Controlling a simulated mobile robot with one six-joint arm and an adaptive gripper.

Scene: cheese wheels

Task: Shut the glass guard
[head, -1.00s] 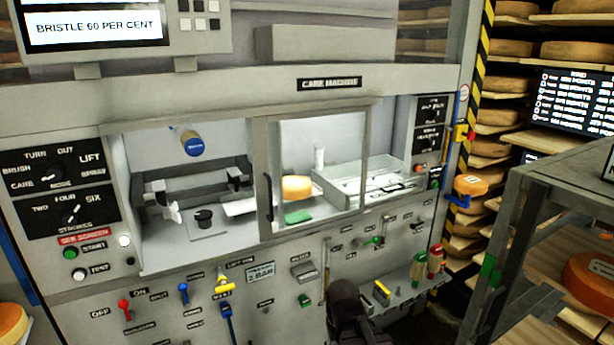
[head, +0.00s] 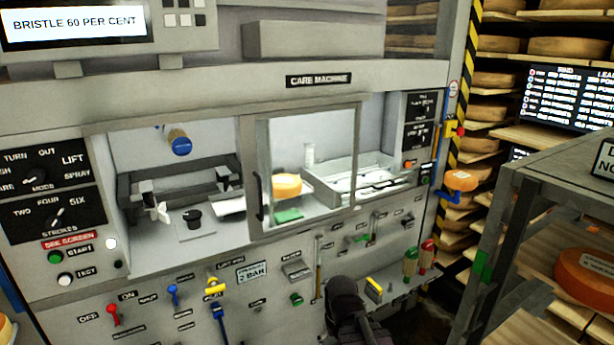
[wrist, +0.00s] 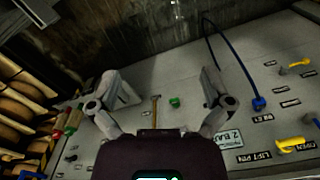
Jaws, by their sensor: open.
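The glass guard (head: 310,150) is a clear pane in a grey frame on the front of the care machine. It stands over the right part of the machine's window, and the left part is uncovered. Its dark upright handle (head: 257,198) is on the frame's left side. My gripper (wrist: 160,82) is open and empty in the wrist view, its two fingers spread before the lower panel. In the head view a dark part of my arm shows at the bottom, below and right of the handle, apart from the guard. The fingertips cannot be made out there.
A cheese wheel (head: 286,185) shows behind the glass. A blue-ended cylinder (head: 180,144) hangs in the uncovered bay. Levers, including a yellow one (head: 216,285), stick out of the lower panel. A grey rack (head: 500,220) stands close at right.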

